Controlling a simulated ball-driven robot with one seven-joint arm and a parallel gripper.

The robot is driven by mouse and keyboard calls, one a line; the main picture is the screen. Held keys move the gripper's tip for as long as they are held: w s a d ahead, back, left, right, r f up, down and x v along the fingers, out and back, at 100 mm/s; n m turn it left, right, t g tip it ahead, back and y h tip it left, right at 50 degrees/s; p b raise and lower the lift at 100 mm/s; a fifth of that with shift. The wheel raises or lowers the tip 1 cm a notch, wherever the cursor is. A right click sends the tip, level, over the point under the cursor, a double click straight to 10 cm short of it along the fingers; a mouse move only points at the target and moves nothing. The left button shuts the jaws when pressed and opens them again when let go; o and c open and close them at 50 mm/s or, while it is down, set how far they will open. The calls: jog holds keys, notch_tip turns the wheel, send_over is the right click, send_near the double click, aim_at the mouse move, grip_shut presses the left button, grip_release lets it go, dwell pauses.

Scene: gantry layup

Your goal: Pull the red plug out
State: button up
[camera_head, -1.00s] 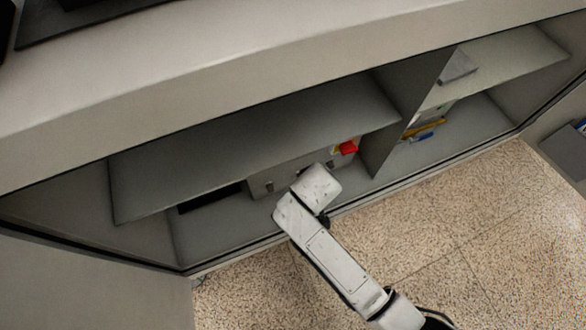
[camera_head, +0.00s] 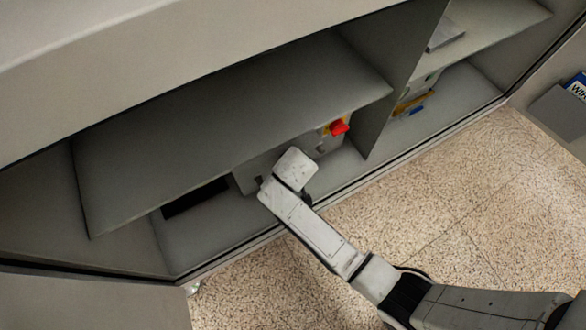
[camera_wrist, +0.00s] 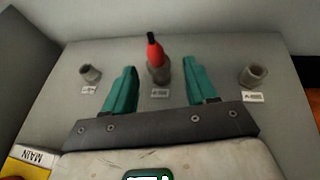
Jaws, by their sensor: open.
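The red plug (camera_wrist: 154,50) stands in the middle grey socket (camera_wrist: 159,73) on a grey panel in the wrist view, with a small label below it. My gripper (camera_wrist: 159,67) is open, its two teal fingers apart to the left and right of the plug. Nothing shows between the fingers except the plug and its socket beyond; I cannot tell how far the fingertips are from it. In the head view my arm's wrist hides the gripper and the plug, in front of a grey box (camera_head: 246,180) in the low cabinet.
Empty sockets stand left (camera_wrist: 90,73) and right (camera_wrist: 252,75) of the plug. A yellow MAIN label (camera_wrist: 32,160) shows lower left. A red knob (camera_head: 339,127) sits on the box. A shelf (camera_head: 230,130) overhangs it, and a divider (camera_head: 395,75) stands to its right.

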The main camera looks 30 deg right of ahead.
jog(key=shift+w+d+f, duration=0.1)
jog(key=shift+w+f, duration=0.05)
jog(key=shift+f, duration=0.15)
grip_shut()
dwell(0.8)
